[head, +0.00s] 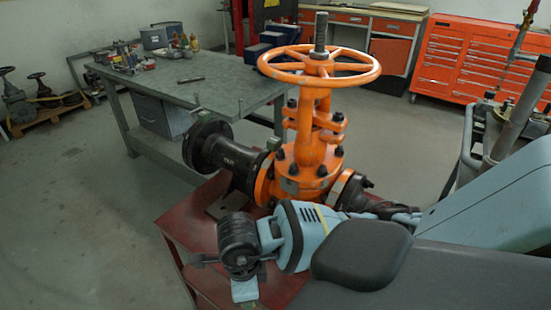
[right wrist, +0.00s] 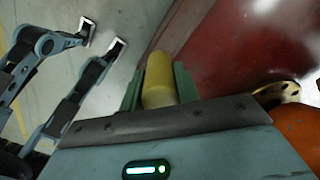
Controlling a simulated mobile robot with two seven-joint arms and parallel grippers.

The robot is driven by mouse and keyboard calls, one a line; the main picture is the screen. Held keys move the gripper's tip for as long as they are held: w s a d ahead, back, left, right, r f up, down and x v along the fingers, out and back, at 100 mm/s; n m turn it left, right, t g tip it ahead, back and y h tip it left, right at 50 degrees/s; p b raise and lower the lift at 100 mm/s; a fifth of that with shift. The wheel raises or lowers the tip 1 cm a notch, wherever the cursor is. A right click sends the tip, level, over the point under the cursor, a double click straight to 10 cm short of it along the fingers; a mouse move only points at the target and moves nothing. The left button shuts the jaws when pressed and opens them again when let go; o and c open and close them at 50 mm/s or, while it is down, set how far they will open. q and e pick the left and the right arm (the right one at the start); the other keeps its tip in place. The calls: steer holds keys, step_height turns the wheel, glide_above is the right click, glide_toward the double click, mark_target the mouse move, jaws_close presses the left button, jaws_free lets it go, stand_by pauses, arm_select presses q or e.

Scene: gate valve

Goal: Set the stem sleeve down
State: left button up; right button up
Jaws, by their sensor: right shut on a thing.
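The stem sleeve, a dull yellow cylinder (right wrist: 158,88), shows in the right wrist view. My right gripper (right wrist: 160,78) is shut on it, with one green finger on each side. Its far end points toward the red stand; whether it touches anything I cannot tell. In the head view, my right arm reaches from the right to a pale blue hand (head: 245,290) in front of the valve; the sleeve cannot be made out there. At the upper left of the right wrist view, my left gripper (right wrist: 102,38) shows two separate pale-tipped fingers, with nothing between them. It is not in the head view.
The orange gate valve (head: 312,150) with its handwheel (head: 318,66) stands on the red stand (head: 190,240), close behind my right arm. A grey workbench (head: 185,85) with small items stands behind left. Open floor (head: 80,210) lies left of the stand. Orange tool cabinets (head: 475,60) stand at the back.

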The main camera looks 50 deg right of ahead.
steer(key=d, duration=0.7)
steer(key=shift+s+d+f+p, duration=0.2)
steer(key=shift+d+f+p, duration=0.15)
steer(key=shift+f, duration=0.05)
steer(key=shift+d, duration=0.1)
steer(key=shift+d, duration=0.4)
steer(key=shift+d+f, duration=0.2)
steer(key=shift+f, duration=1.6)
